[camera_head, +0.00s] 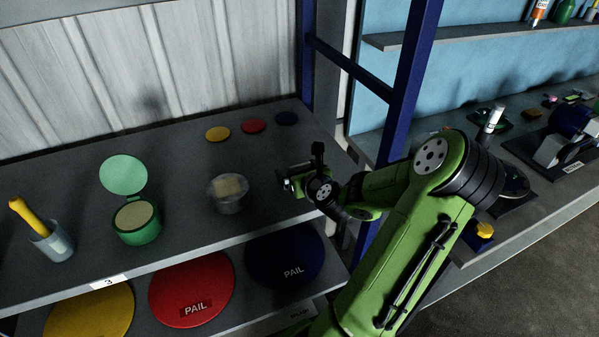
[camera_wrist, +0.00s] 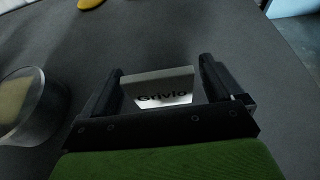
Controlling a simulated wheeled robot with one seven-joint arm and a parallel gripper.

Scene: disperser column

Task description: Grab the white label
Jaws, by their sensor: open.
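A small pale block-like label (camera_wrist: 158,88) with dark lettering that seems to read "Grivio" lies on the grey shelf in the wrist view. Its front face is bright white at the bottom and its top is grey. My gripper (camera_wrist: 162,67) is open, with one dark finger on each side of the label. I cannot tell whether either finger touches it. In the head view my gripper (camera_head: 298,182) is low over the right part of the upper shelf, and it mostly hides the label there.
A clear round container (camera_head: 229,204) with yellowish contents stands just left of my gripper. A green open-lidded jar (camera_head: 138,222) and a cup with a yellow handle (camera_head: 50,243) stand farther left. Small coloured discs (camera_head: 253,126) lie behind. A blue post (camera_head: 408,80) rises on the right.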

